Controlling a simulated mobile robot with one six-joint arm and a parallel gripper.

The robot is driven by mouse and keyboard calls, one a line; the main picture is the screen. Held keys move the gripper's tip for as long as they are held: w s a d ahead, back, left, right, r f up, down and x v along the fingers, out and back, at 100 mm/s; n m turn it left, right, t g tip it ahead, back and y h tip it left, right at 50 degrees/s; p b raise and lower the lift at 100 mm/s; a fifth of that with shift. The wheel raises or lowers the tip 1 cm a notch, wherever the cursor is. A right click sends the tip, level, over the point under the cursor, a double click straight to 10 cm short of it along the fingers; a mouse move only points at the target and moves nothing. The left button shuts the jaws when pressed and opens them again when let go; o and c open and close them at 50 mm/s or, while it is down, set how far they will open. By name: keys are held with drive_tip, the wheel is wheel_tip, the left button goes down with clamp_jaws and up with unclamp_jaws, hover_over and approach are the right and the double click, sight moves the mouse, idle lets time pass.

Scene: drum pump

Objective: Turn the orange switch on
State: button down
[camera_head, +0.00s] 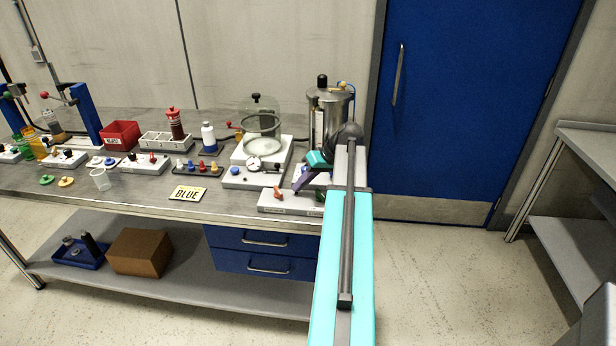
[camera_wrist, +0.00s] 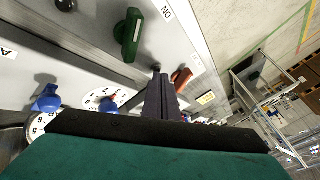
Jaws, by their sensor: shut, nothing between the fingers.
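The orange switch (camera_head: 279,192) sits on a low white switch box (camera_head: 290,209) at the front right of the bench. In the wrist view the orange switch (camera_wrist: 182,77) is just right of my fingertips. My gripper (camera_head: 298,186) is shut and empty, with dark fingers low over the box, just right of the switch. In the wrist view my gripper (camera_wrist: 157,74) hides part of the box. I cannot tell whether it touches the switch. A green switch (camera_wrist: 128,38) is on the same box, near an ON label (camera_wrist: 167,12).
A white unit with a blue knob (camera_head: 235,171) and a gauge (camera_head: 254,163) stands behind and left. A metal vessel (camera_head: 328,115) stands behind my gripper. A blue door (camera_head: 450,100) is at the right.

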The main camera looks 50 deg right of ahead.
sight(278, 193)
drive_tip(key=shift+w+a+r+p, duration=0.1)
drive_tip(key=shift+w+a+p, duration=0.2)
drive_tip(key=shift+a, duration=0.55)
drive_tip(key=shift+w+a+p, duration=0.15)
drive_tip(key=shift+w+a, duration=0.2)
drive_tip(key=shift+a, duration=0.5)
drive_tip(key=shift+s, duration=0.2)
